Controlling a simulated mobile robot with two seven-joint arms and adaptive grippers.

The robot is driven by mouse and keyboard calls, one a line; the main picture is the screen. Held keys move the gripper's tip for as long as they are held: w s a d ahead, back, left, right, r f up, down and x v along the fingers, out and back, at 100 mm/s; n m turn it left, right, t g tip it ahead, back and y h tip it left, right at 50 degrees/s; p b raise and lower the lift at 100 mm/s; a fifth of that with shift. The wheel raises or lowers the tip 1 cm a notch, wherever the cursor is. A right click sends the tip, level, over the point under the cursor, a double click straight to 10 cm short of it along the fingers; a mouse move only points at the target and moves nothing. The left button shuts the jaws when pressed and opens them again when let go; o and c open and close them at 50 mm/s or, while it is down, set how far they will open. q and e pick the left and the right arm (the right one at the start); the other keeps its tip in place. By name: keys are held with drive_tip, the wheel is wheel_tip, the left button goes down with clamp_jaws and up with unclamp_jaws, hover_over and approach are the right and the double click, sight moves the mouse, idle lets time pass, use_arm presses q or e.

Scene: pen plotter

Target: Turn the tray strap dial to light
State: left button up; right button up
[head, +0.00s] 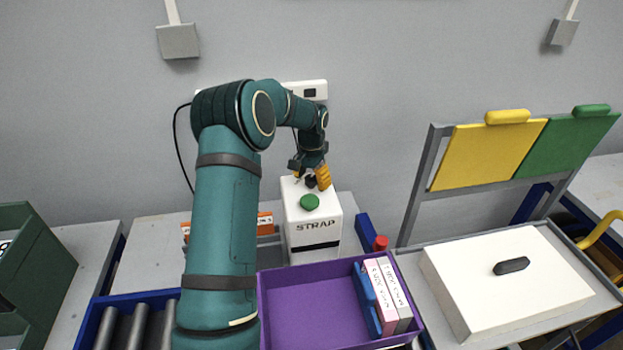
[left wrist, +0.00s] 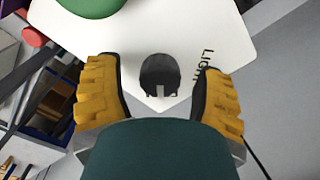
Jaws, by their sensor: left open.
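The strap machine (head: 312,236) is a white box marked STRAP, standing behind the purple tray. Its dial (head: 310,182) is a small dark knob on top, behind a round green button (head: 309,201). In the left wrist view the dial (left wrist: 160,72) has a pale notch on its side toward the picture's bottom. The printed word LIGHT (left wrist: 206,65) is to its right, partly covered by a finger. My left gripper (head: 313,178) is open over the box top, its yellow fingers on either side of the dial with gaps between. My right gripper is not in view.
A purple tray (head: 312,302) with upright boxes stands in front of the machine. A red knob (head: 380,243) is at its right. A white lidded case (head: 507,280) and yellow and green panels (head: 487,155) stand further right. A wall is behind.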

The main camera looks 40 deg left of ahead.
use_arm(q)
drive_tip(key=shift+o, duration=0.2)
clamp_jaws()
drive_tip(key=shift+n, duration=0.3)
drive_tip(key=n, duration=0.7)
drive_tip(key=shift+p, duration=0.3)
drive_tip(key=n, duration=0.4)
drive_tip(key=shift+p, duration=0.35)
drive_tip(key=shift+n+p, duration=0.35)
drive_tip(key=shift+n, duration=1.75)
